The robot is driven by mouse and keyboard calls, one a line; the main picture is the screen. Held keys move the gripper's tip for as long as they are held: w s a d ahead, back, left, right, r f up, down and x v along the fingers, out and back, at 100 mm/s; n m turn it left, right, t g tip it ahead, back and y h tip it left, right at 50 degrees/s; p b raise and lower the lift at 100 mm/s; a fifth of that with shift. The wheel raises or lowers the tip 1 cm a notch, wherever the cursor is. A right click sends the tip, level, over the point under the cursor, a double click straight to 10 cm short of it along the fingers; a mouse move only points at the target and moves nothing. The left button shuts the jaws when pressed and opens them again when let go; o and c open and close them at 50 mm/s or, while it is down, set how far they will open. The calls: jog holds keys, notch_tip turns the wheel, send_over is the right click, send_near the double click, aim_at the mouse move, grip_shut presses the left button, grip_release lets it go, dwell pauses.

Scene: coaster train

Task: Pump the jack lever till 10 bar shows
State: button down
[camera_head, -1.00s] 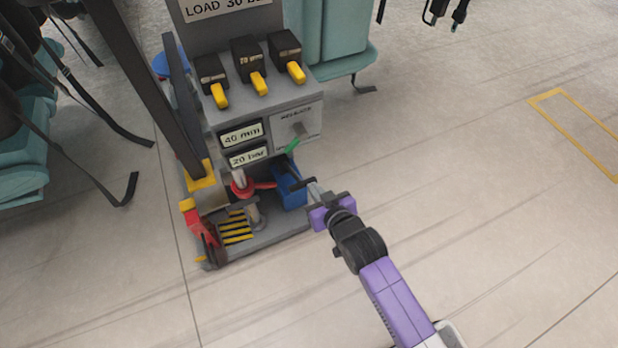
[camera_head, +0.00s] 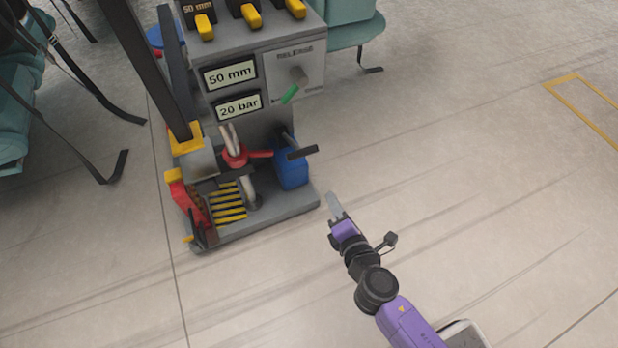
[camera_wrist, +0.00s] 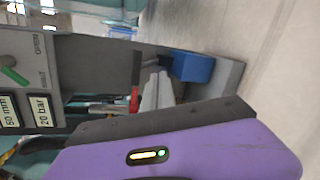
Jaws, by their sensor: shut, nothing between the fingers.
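The jack stand (camera_head: 262,205) is a grey machine with a blue pump box (camera_head: 292,168) at its lower right. A dark lever with a crossbar handle (camera_head: 302,152) sticks out above the box. The upper display (camera_head: 229,74) reads 50 mm and the lower display (camera_head: 239,105) reads 20 bar; the lower one also shows sideways in the wrist view (camera_wrist: 42,111). My gripper (camera_head: 334,204) is shut and empty, to the lower right of the lever and apart from it. In the wrist view my fingers (camera_wrist: 158,90) point towards the blue box (camera_wrist: 193,66).
A green release lever (camera_head: 290,94) sits on the panel right of the displays. A red handle (camera_head: 236,157) is left of the blue box. Teal seats with hanging straps (camera_head: 118,165) stand at left. The floor (camera_head: 470,200) at right is clear.

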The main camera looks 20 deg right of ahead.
jog(key=w+a+n+t+y, duration=0.1)
jog(key=w+a+n, duration=0.1)
jog(key=w+n, duration=1)
jog(key=shift+r+n+y+p, duration=0.3)
jog(key=shift+n+y+p, duration=0.1)
jog(key=shift+n, duration=0.8)
